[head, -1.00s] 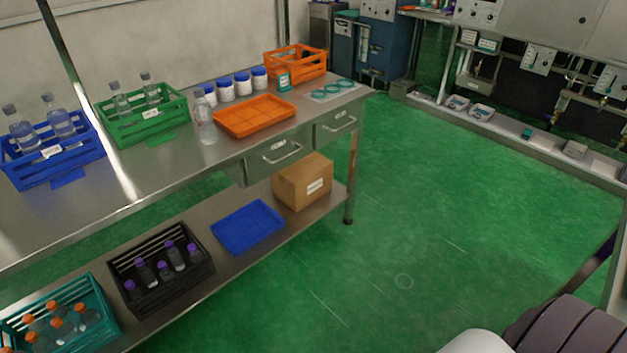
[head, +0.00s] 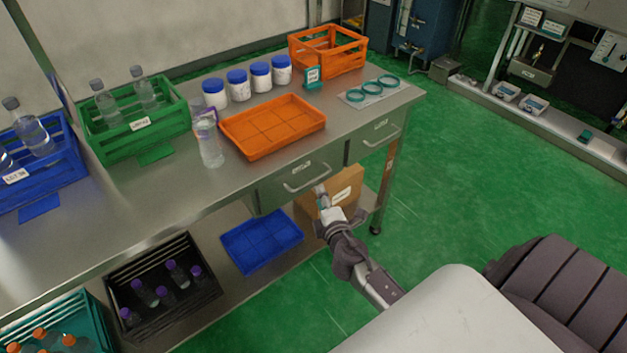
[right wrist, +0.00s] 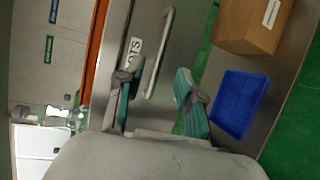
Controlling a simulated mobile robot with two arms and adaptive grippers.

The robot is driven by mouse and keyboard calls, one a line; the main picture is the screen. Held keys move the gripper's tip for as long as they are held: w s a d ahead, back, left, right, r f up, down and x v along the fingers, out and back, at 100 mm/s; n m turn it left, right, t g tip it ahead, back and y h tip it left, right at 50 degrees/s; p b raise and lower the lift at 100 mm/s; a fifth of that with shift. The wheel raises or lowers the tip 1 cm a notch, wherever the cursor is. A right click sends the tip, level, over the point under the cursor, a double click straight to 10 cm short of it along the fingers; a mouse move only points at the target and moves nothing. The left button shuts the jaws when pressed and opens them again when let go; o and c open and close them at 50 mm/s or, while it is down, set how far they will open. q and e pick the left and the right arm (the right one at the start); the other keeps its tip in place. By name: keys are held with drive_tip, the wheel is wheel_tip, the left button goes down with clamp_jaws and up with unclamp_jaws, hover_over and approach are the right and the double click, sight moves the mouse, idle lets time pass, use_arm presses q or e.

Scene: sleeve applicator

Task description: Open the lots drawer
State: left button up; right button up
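The lots drawer (head: 278,187) is the left of two grey drawers under the tabletop, and its front looks shut. Its handle (head: 305,179) is a pale bar. In the right wrist view the drawer label (right wrist: 133,52) appears rotated and seems to read "lots", beside the bar handle (right wrist: 160,52). My right gripper (head: 321,192) is just in front of the drawer, near the handle's right end. In the right wrist view my right gripper (right wrist: 155,85) is open, its green-padded fingers apart, with the handle ahead between them and nothing held. My left gripper is out of view.
A second drawer (head: 375,138) is to the right. A cardboard box (head: 343,190) and a blue tray (head: 262,240) are on the lower shelf. An orange tray (head: 272,128) and a bottle (head: 209,148) stand on the tabletop above. Green floor is clear at right.

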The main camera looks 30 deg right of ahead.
sight(314, 182)
drive_tip(key=x, duration=0.7)
drive_tip(key=shift+f, duration=0.15)
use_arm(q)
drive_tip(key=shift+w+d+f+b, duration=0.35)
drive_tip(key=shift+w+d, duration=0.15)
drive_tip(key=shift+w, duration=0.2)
use_arm(e)
drive_tip(key=shift+w+d+f, duration=0.1)
drive_tip(key=shift+w+d, duration=0.15)
drive_tip(key=shift+w, duration=0.45)
clamp_jaws()
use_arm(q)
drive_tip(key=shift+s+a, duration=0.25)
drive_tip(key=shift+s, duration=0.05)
